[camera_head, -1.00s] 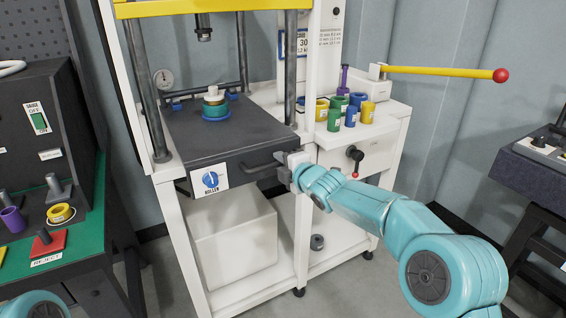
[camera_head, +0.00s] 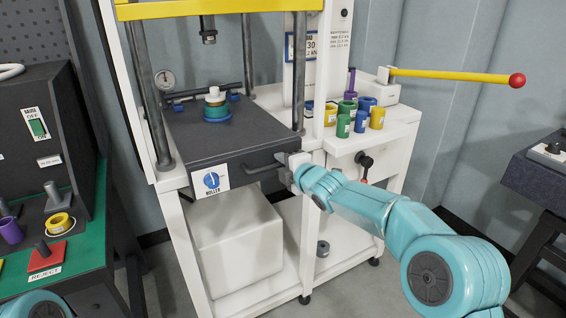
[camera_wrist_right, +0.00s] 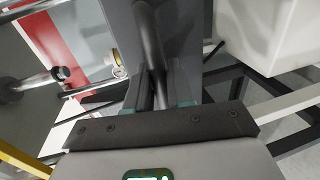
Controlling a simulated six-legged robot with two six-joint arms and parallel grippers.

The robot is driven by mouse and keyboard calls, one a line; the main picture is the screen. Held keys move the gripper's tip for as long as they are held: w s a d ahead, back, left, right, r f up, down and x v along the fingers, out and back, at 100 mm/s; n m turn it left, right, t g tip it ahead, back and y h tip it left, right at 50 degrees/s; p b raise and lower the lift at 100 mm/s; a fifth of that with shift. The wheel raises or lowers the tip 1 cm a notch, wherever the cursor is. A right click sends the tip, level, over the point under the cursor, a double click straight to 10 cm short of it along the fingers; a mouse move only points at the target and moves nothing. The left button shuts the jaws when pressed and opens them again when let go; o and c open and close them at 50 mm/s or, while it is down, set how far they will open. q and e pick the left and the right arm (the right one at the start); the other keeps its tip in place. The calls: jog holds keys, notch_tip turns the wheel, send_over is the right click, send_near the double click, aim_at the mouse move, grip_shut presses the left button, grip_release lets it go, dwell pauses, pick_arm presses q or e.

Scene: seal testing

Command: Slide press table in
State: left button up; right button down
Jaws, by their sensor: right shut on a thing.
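The press table (camera_head: 235,138) is a dark grey slab between the posts of the white press frame. A dark bar handle (camera_head: 262,170) runs along the table's front, beside a "ROLLER" label. My right gripper (camera_head: 291,163) is shut on the handle near its right end. In the right wrist view the handle (camera_wrist_right: 152,45) runs down between the fingers, whose tips are partly hidden. My left gripper is outside the views.
Several coloured rings (camera_head: 362,112) stand on the white side shelf at right, below a yellow lever (camera_head: 450,76). A crank knob (camera_head: 364,161) sits close to my right forearm. A green-topped bench (camera_head: 85,235) is at left. A white box (camera_head: 235,240) sits under the table.

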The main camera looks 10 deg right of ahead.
jog(key=shift+r, duration=0.35)
jog(key=c, duration=1.2)
grip_release()
jog(key=shift+w, duration=0.1)
jog(key=shift+o, duration=0.2)
jog(key=shift+w+f, duration=0.2)
jog(key=shift+f, duration=0.05)
jog(key=shift+s, duration=0.15)
jog(key=shift+s+f, duration=0.1)
jog(key=shift+s, duration=0.05)
jog(key=b+v, duration=0.4)
jog(key=v, duration=1.2)
